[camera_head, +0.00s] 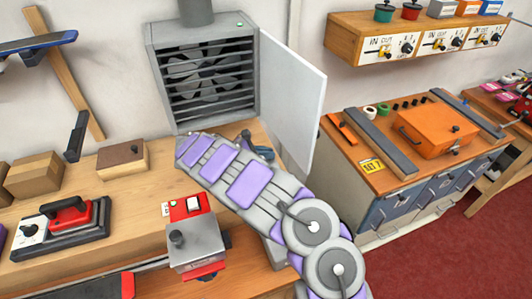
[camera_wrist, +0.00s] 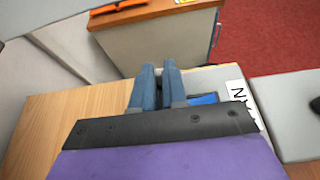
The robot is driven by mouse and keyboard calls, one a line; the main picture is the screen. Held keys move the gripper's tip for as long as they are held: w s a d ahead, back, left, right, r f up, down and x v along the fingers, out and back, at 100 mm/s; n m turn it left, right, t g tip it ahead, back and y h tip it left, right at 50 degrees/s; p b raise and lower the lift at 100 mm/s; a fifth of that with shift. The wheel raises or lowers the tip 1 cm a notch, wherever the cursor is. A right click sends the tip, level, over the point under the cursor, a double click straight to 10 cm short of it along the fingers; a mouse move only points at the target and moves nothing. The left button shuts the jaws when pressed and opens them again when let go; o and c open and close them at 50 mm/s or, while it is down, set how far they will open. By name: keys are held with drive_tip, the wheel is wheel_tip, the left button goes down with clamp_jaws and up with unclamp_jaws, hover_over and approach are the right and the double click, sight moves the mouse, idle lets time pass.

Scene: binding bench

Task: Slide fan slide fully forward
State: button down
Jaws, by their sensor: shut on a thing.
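The fan (camera_head: 207,75) sits behind dark slats in a grey cabinet against the wall, its white door open to the right. My gripper (camera_head: 262,151) is low beside the cabinet's right foot, largely behind my arm. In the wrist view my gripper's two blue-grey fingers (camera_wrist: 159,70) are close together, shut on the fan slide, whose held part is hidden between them. A grey panel (camera_wrist: 222,76) with a blue patch (camera_wrist: 204,99) and a partly covered white label (camera_wrist: 242,98) lies just right of the fingers. The slide's position along its travel cannot be told.
The open white door (camera_head: 291,95) stands close to my arm. A red and grey device (camera_head: 196,245) stands at the front of the wooden bench. A second bench with an orange box (camera_head: 435,131) is to the right, past a gap.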

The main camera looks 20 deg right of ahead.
idle(0.5)
drive_tip(key=s+p, duration=0.3)
drive_tip(key=s, duration=0.2)
drive_tip(key=shift+s+r, duration=0.1)
drive_tip(key=shift+r, duration=0.05)
drive_tip(key=shift+s+d, duration=0.1)
drive_tip(key=shift+s, duration=0.4)
drive_tip(key=shift+f, duration=0.2)
drive_tip(key=shift+s, duration=0.1)
drive_tip(key=c, duration=1.2)
unclamp_jaws()
drive_tip(key=shift+d, duration=0.1)
drive_tip(key=shift+o, duration=0.2)
